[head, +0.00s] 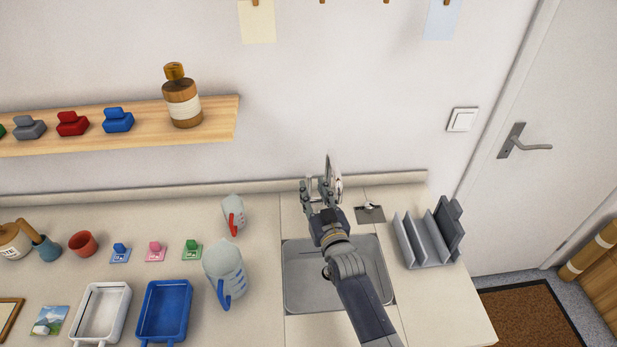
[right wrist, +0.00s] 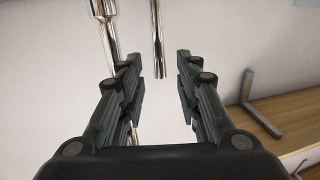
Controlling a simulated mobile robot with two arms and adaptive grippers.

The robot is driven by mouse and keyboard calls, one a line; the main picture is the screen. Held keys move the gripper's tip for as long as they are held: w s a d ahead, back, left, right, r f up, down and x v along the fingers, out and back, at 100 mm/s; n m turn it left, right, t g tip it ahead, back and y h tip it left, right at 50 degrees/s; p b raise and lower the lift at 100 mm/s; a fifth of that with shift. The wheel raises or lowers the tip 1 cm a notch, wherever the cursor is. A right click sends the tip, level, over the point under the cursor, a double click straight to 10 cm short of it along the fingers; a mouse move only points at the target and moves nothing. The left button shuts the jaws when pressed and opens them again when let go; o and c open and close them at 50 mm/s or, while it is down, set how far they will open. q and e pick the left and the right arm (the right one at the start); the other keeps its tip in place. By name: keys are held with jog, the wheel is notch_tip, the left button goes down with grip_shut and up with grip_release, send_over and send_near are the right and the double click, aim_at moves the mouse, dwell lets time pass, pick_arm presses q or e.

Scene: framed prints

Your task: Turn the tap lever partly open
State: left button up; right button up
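The chrome tap (head: 335,172) stands behind the sink (head: 300,297), partly hidden by my right gripper. My right gripper (head: 320,188) is in front of the tap, with its fingers apart. In the right wrist view, a thin chrome rod (right wrist: 157,35) reaches down into the space between the open fingers (right wrist: 158,88). A thicker chrome piece (right wrist: 104,28) lies to its left, beyond the left finger. I cannot tell which of these is the lever. No finger clearly touches the rod. My left gripper is out of view.
A grey rack (head: 425,245) stands right of the sink, near a small dark plate (head: 371,213) with a shiny piece on it. A measuring jug (head: 224,265) and a smaller jug (head: 233,213) stand left. The wooden shelf (head: 218,120) is on the wall at upper left.

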aim_at(310, 181)
jog(key=w, duration=0.4)
jog(key=shift+a, duration=0.35)
jog(key=shift+w, duration=0.2)
jog(key=shift+w+a, duration=0.1)
jog(key=shift+w, duration=0.15)
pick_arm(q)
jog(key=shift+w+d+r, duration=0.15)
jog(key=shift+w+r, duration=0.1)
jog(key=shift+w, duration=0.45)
pick_arm(e)
grip_shut()
